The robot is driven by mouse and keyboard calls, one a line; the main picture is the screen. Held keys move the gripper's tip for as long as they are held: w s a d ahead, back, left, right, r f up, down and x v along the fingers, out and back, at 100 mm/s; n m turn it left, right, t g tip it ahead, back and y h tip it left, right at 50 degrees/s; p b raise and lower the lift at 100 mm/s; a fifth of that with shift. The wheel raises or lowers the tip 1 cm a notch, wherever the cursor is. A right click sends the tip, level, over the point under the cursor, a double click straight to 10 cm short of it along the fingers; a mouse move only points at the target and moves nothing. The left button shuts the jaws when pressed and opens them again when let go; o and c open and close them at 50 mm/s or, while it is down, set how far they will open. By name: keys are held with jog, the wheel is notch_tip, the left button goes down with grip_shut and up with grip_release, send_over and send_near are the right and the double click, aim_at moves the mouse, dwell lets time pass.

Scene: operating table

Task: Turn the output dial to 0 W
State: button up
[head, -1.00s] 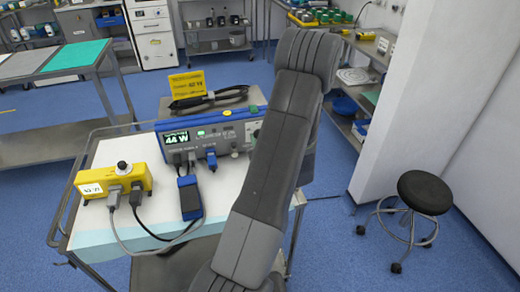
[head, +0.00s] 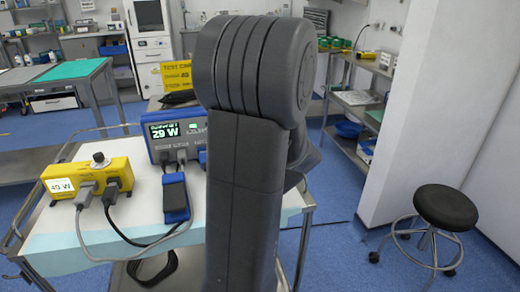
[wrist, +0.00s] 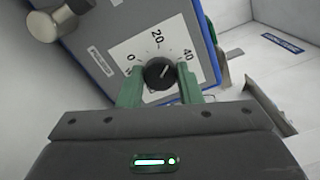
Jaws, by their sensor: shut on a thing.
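The output dial is a black round knob (wrist: 158,72) on a white scale plate (wrist: 128,50) marked 0, 20 and 40, in the wrist view. The green fingers of my gripper (wrist: 158,84) stand on both sides of the knob and are shut on it. The blue-edged electrosurgical unit (head: 160,140) shows 29 W on its display (head: 165,131) in the head view. My arm hides its right part, with the dial and my gripper, there.
A blue-and-black block (head: 175,198) lies in front of the unit. A black stool (head: 445,208) stands at right.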

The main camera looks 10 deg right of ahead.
jog(key=n+b, duration=0.2)
jog(key=b, duration=0.1)
jog(key=n+b, duration=0.2)
jog(key=b, duration=0.2)
jog(key=n+b, duration=0.2)
jog(key=b, duration=0.2)
jog(key=shift+f, duration=0.4)
jog(key=n+b, duration=0.3)
jog(key=b, duration=0.1)
jog(key=shift+r, duration=0.2)
jog(key=n, duration=0.4)
jog(key=shift+r+b, duration=0.2)
jog(key=shift+b, duration=0.1)
jog(key=shift+n, duration=1.6)
jog(key=o, duration=1)
